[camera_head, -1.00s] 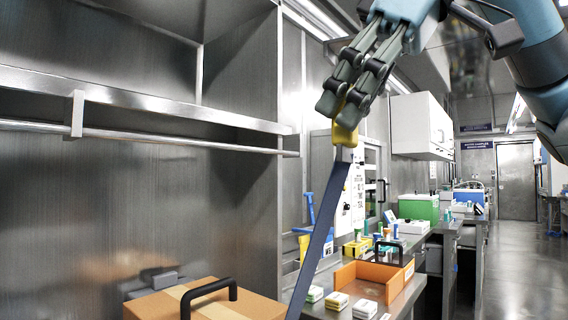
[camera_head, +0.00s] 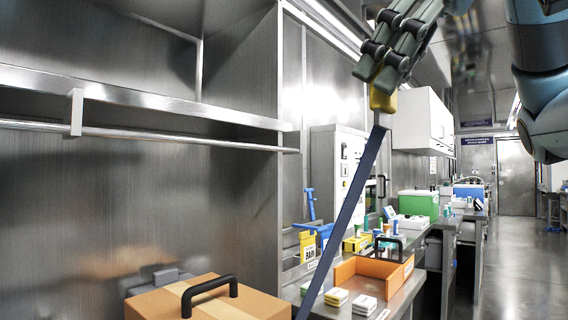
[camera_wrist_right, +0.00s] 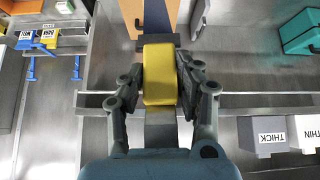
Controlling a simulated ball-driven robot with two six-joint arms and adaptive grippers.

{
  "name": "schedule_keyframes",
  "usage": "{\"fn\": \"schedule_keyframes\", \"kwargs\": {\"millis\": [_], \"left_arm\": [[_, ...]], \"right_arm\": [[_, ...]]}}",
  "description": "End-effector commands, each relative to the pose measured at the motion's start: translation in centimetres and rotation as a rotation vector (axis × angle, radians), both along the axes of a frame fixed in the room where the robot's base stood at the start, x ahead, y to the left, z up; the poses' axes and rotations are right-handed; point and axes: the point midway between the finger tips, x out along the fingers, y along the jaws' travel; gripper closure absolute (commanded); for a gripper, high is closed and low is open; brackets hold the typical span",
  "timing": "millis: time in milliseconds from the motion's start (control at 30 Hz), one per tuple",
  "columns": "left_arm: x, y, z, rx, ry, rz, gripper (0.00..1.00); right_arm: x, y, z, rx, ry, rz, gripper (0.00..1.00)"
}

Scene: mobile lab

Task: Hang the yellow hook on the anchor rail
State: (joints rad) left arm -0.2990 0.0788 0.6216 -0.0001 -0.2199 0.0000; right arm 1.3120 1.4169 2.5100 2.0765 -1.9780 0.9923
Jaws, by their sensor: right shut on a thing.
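The yellow hook (camera_head: 383,98) is held between the fingertips of my right gripper (camera_head: 376,76), high at the upper middle of the head view. A dark blue strap (camera_head: 345,215) runs from it down to the lower left, taut and slanted. In the right wrist view the hook (camera_wrist_right: 160,74) sits between both fingers of the right gripper (camera_wrist_right: 161,88). The anchor rail (camera_head: 200,141) is a round metal bar under the shelf at the left. The hook is to the right of the rail's end and higher in the picture, apart from it. My left gripper is not in view.
A cardboard box (camera_head: 165,304) with a black handle stands at the lower left. A bench holds an orange tray (camera_head: 345,270), small boxes and a green box (camera_head: 418,205). A bracket (camera_head: 76,112) joins rail and shelf. Open floor lies at the right.

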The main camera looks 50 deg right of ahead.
Motion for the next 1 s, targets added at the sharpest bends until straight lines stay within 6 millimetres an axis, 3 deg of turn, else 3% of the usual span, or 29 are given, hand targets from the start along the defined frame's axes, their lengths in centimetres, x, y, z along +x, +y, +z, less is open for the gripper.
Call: {"fn": "schedule_keyframes", "kwargs": {"millis": [1000], "left_arm": [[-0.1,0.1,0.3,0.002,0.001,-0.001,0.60]], "right_arm": [[-1.4,-1.2,1.6,0.019,0.002,-0.058,1.00]]}}
